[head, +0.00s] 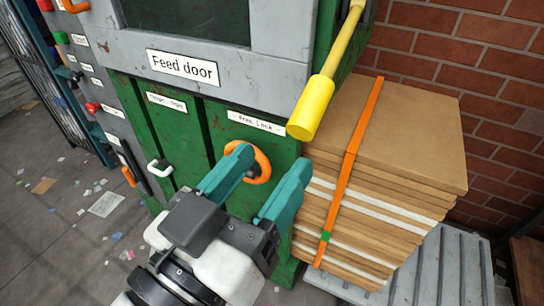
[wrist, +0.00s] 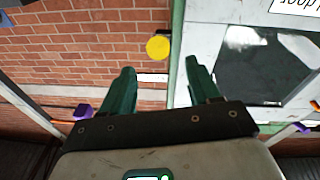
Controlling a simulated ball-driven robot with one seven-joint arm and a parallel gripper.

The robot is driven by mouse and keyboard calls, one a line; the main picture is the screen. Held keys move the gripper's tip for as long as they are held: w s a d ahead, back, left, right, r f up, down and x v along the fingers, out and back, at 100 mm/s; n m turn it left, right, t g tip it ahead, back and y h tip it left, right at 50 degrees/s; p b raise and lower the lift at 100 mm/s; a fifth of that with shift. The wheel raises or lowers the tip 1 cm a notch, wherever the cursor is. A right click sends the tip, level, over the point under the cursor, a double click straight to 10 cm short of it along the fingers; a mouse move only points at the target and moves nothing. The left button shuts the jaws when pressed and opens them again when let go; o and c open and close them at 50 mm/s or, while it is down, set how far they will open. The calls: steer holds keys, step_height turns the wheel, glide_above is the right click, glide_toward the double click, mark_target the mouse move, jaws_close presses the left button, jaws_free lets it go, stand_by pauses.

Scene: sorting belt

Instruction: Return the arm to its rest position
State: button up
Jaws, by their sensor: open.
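My gripper (head: 262,185) is in the lower middle of the head view, with two teal fingers spread apart and nothing between them. It is in front of the green machine's lower panel (head: 190,125), and an orange ring handle (head: 262,163) shows behind and between the fingers. I cannot tell whether a finger touches the handle. In the wrist view the open gripper (wrist: 163,80) points toward a brick wall and a grey machine face, with a yellow knob end (wrist: 158,47) beyond the fingertips.
A yellow lever (head: 326,85) sticks out at the machine's upper right. A strapped stack of cardboard (head: 400,130) stands on a corrugated metal surface (head: 455,265) right of my gripper. Another handle (head: 160,168) is at left. Scraps litter the floor (head: 60,240) at lower left, which is otherwise open.

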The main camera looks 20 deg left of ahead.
stand_by(0.4)
steer(key=w+d+f+g+h+p, duration=0.15)
steer(key=w+d+f+g, duration=0.3)
steer(key=d+f, duration=0.6)
steer(key=w+d+f+g+h+p, duration=0.1)
steer(key=w+d+f+g+p, duration=0.3)
steer(key=d+f, duration=0.7)
steer(key=s+d+f+g+p, duration=0.1)
steer(key=s+d+f+g, duration=0.25)
steer(key=d, duration=0.35)
steer(key=s+d+f+g, duration=0.3)
steer(key=s+d+f, duration=0.2)
steer(key=d, duration=0.1)
steer(key=s+d+f+m+g+y+p, duration=0.1)
steer(key=s+d+f+g+y, duration=0.2)
steer(key=s, duration=0.9)
step_height(320, 180, down, 2)
steer(key=shift+s+d+f+y+p, duration=0.1)
steer(key=shift+s+d+y+p, duration=0.35)
steer(key=shift+d, duration=0.1)
steer(key=shift+w, duration=0.1)
